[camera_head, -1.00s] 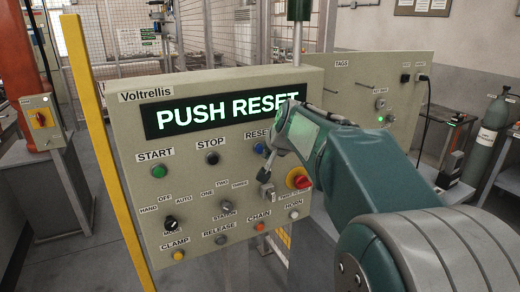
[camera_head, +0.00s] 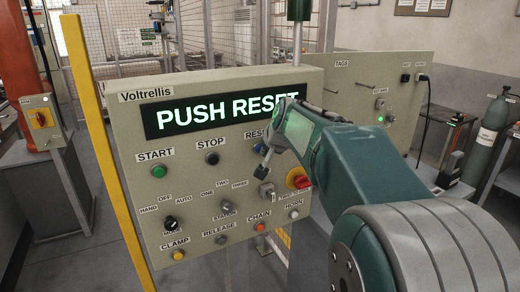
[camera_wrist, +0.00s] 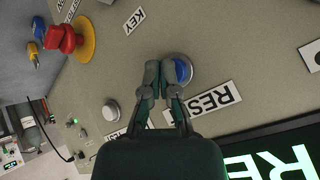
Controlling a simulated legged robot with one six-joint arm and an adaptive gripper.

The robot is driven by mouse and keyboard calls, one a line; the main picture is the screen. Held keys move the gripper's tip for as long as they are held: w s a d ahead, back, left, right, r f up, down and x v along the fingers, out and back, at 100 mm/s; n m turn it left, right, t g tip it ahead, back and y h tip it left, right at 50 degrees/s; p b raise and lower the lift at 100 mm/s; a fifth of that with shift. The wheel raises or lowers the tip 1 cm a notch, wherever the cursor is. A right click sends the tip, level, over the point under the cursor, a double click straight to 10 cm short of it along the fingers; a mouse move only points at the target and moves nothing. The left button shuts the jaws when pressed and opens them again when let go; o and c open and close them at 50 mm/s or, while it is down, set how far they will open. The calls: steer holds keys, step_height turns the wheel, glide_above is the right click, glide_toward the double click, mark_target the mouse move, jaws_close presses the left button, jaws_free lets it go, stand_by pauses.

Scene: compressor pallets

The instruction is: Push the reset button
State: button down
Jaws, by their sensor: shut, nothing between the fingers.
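The reset button (camera_head: 258,149) is a round blue button on the beige control panel (camera_head: 190,85), under the RESET label, which my arm partly covers. In the wrist view the blue button (camera_wrist: 184,70) sits in a grey ring just right of my fingertips, and one finger overlaps its left edge. My gripper (camera_head: 261,177) is shut and empty in front of the panel, below the button in the head view. In the wrist view my gripper (camera_wrist: 160,68) points at the panel beside the button. I cannot tell whether it touches the panel.
The panel display (camera_head: 225,113) reads PUSH RESET. A black stop button (camera_head: 212,158) and green start button (camera_head: 159,171) lie to the left. A key switch (camera_head: 266,191) and red emergency stop (camera_head: 299,179) are below. A yellow post (camera_head: 88,100) stands left of the panel.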

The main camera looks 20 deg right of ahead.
steer(key=shift+w, duration=0.3)
steer(key=shift+s, duration=0.1)
stand_by(0.3)
steer(key=shift+s, duration=0.9)
steer(key=s, duration=0.6)
steer(key=shift+d, duration=0.15)
stand_by(0.5)
